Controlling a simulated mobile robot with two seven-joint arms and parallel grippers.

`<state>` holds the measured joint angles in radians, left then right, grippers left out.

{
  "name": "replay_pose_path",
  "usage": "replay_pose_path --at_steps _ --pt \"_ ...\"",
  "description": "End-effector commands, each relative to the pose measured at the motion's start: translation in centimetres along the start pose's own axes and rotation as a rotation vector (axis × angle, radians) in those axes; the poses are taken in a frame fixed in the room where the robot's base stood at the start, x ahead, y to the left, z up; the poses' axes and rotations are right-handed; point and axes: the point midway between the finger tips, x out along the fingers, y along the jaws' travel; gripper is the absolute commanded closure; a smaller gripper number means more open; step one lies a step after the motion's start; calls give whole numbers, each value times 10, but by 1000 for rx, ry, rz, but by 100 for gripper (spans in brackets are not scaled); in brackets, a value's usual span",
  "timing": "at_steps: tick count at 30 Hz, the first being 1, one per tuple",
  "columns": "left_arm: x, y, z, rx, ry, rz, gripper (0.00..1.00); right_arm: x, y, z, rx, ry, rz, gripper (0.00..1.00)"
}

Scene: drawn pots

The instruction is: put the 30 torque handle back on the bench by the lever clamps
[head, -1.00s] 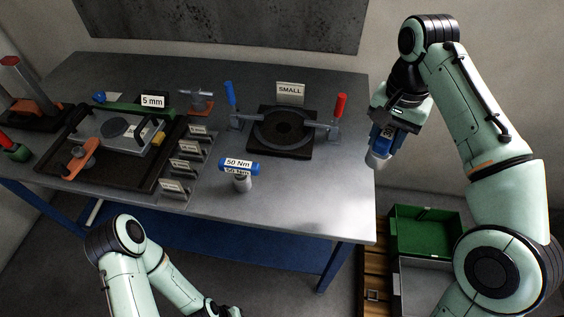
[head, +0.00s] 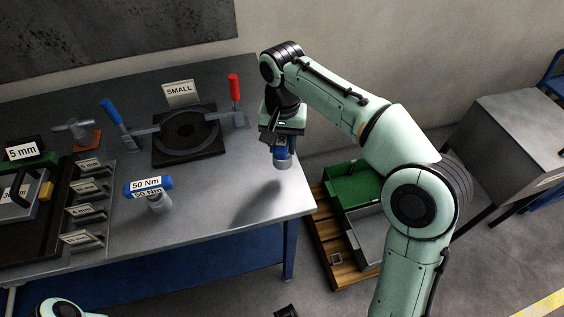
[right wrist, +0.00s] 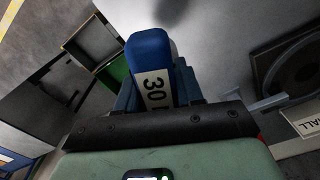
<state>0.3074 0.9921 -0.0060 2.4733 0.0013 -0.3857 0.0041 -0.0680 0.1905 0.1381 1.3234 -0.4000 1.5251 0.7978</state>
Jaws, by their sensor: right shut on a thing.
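The 30 torque handle (head: 283,160) has a blue grip and a pale lower end. My right gripper (head: 279,143) is shut on its blue grip and holds it upright above the bench's right end. In the right wrist view the handle (right wrist: 155,85) shows a white label reading 30, between the jaws (right wrist: 157,98). On the bench (head: 220,190), a blue-levered clamp (head: 112,112) and a red-levered clamp (head: 235,90) flank a dark round fixture (head: 188,132) with a SMALL sign (head: 181,93).
A blue 50 Nm handle (head: 150,187) stands on the bench in front of the fixture. Several small label plates (head: 84,212) stand left of it. The bench top is clear to its right. A green bin (head: 352,183) sits on a pallet beyond the bench's right edge.

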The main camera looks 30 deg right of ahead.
Motion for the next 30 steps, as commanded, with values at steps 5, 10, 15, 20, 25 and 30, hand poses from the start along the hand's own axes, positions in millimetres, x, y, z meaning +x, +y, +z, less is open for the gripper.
replay_pose_path --at_steps 5,10,15,20,25,30 --pt "4 -2 0 0 -1 0 100 16 0 0 1 2 -1 100" --pt "10 -4 0 -1 -3 -1 100 39 0 0 0 0 0 100" --pt "14 -5 1 -1 -4 -1 100 58 0 0 1 2 -1 100" --pt "13 -5 1 -1 -4 -1 100 58 0 -1 1 3 -3 100" --pt "14 -5 1 -1 -4 -1 100 59 0 0 0 3 -2 100" --pt "15 -6 1 -2 -5 -2 100 62 0 0 0 1 -1 41"
